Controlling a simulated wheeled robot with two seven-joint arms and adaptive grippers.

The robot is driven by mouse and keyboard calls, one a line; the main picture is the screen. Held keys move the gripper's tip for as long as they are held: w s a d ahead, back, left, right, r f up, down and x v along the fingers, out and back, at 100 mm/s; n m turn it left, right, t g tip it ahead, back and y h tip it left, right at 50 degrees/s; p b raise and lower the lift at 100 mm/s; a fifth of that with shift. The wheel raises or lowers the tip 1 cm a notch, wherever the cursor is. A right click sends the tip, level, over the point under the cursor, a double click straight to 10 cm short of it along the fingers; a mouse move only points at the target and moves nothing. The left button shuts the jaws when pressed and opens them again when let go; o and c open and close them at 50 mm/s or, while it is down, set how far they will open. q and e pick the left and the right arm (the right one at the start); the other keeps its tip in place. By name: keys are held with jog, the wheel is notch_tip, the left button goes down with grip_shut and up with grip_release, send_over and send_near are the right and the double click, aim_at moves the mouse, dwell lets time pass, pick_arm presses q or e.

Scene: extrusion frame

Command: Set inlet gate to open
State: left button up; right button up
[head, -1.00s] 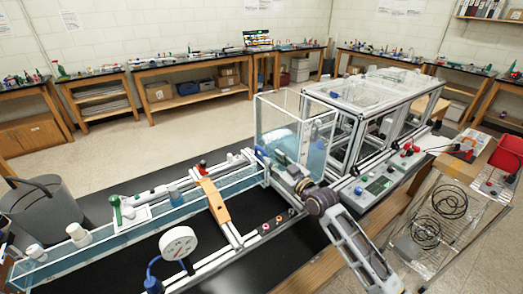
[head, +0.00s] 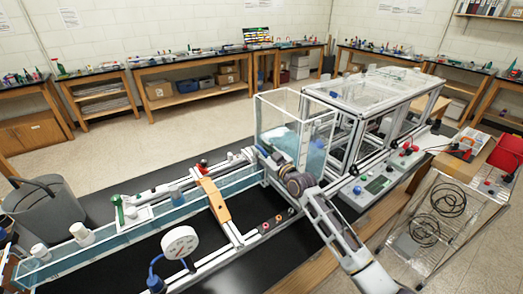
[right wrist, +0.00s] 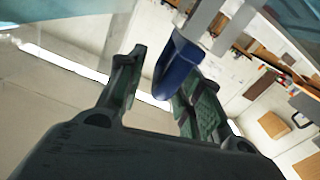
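The clear water tank (head: 316,128) stands at the end of the long channel (head: 150,222). My right gripper (head: 266,158) is at the tank's near left corner, mostly hidden behind its own wrist in the head view. In the right wrist view my right gripper (right wrist: 162,72) is open, with its two green-padded fingers apart. A blue handle (right wrist: 178,68) on a pale bar, which may be the inlet gate's, reaches between the fingers, nearer the right one. I cannot tell whether it touches that finger. My left gripper is not in view.
A wooden block (head: 214,199) bridges the channel, and a white dial gauge (head: 180,243) stands in front. A control panel (head: 376,185) lies right of my right forearm. A grey bucket (head: 42,210) is at far left.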

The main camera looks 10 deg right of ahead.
jog(key=shift+w+a, duration=0.1)
jog(key=shift+w, duration=0.1)
grip_shut()
dwell(0.3)
jog(key=shift+f, duration=0.1)
